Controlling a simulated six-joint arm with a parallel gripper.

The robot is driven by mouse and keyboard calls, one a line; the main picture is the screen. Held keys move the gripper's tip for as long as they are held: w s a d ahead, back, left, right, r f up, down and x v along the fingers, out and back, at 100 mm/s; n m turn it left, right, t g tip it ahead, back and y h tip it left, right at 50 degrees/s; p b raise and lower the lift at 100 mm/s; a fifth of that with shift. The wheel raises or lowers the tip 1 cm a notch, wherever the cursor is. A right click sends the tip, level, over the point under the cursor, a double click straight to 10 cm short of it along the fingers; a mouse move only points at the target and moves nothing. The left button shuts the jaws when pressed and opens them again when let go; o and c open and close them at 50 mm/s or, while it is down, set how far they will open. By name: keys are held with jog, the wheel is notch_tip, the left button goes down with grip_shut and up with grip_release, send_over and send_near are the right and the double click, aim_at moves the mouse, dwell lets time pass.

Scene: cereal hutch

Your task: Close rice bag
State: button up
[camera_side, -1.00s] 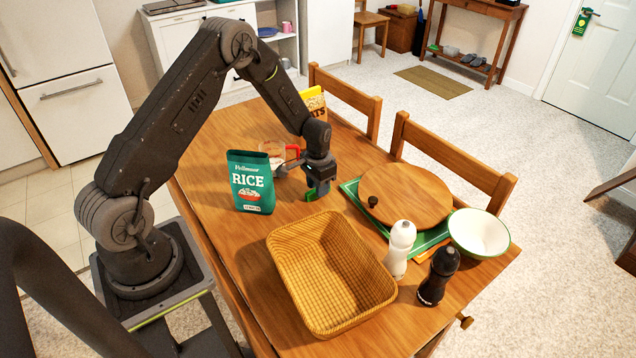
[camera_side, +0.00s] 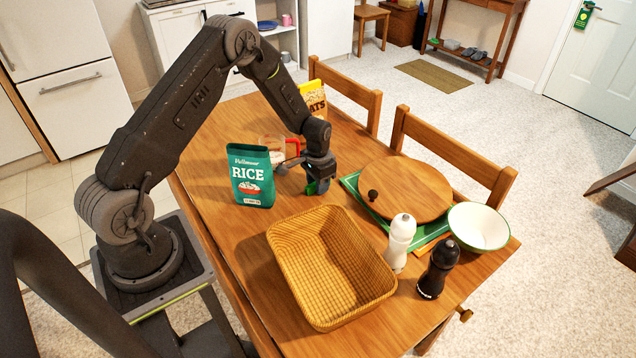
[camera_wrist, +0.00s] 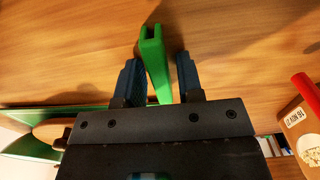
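The teal rice bag (camera_side: 251,176) stands upright on the table, left of my gripper. Its top looks flat, and I cannot tell whether its mouth is open. A green clip (camera_wrist: 153,58) lies between the two blue-grey fingers of my gripper (camera_wrist: 158,75) in the wrist view. My gripper (camera_side: 318,186) is open, with a finger on each side of the clip and a narrow gap showing beside it. In the side view, my gripper is low over the table behind the basket, and the fingers partly hide the clip.
A wicker basket (camera_side: 283,246) stands in front of my gripper. A measuring cup with a red handle (camera_side: 292,148) and an oats box (camera_side: 314,100) stand behind. A round wooden board (camera_side: 410,190), shakers (camera_side: 401,236) and a bowl (camera_side: 478,228) are to the right.

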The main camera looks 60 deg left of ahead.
grip_shut()
notch_tip(320, 180, up, 30)
jog(key=s+a+m, duration=0.3)
jog(key=s+m, duration=0.1)
jog(key=s, duration=0.4)
jog(key=s+a+m, duration=0.3)
jog(key=s+m, duration=0.2)
jog(key=s, duration=0.4)
jog(key=f, duration=0.4)
jog(key=shift+w+f, duration=0.15)
jog(key=shift+w, duration=0.1)
jog(key=shift+f, duration=3.1)
